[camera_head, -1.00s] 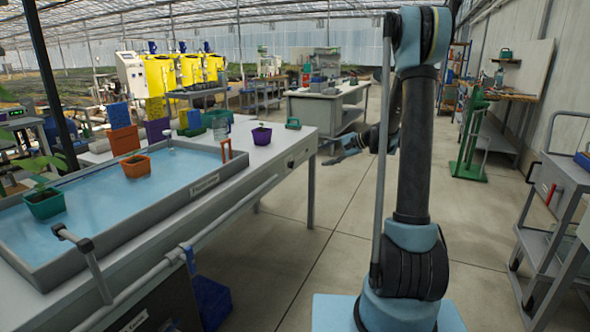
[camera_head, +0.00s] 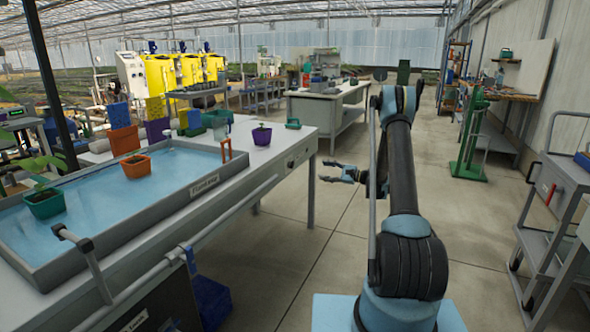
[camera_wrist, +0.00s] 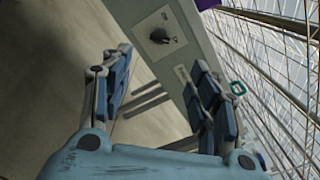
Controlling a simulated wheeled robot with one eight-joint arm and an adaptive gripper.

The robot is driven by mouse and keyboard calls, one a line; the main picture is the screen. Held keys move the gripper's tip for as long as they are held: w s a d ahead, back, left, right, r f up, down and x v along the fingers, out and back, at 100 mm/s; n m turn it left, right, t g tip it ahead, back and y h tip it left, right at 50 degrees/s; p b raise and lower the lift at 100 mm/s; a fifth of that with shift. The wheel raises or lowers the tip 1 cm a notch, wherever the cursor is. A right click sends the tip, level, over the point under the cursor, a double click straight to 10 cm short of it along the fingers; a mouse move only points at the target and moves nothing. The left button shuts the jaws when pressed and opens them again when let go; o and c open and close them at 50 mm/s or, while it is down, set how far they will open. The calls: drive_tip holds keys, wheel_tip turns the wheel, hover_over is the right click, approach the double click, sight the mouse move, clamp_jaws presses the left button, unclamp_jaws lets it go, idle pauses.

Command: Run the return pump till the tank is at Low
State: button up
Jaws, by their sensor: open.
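A dark rotary knob (camera_wrist: 160,36) sits on a pale plate on the side of the grey bench in the wrist view. In the head view the plate with its knob (camera_head: 291,163) is small, near the bench's far end. My gripper (camera_head: 335,172) is open and empty, in the air to the right of that plate, apart from it. In the wrist view my gripper (camera_wrist: 163,72) has its fingers spread, with the knob beyond them. A flood tray (camera_head: 208,188) holding bluish water lies on the bench. A dark box (camera_head: 165,300) stands under the bench; its level cannot be read.
A rail (camera_head: 225,213) runs along the bench front. A grey cart (camera_head: 552,215) is at right. The floor between is clear.

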sight(293, 165)
drive_tip(key=x, duration=1.7)
drive_tip(key=shift+w+a, duration=0.15)
drive_tip(key=shift+w, duration=0.05)
drive_tip(key=shift+c, duration=0.6)
drive_tip(key=c, duration=0.9)
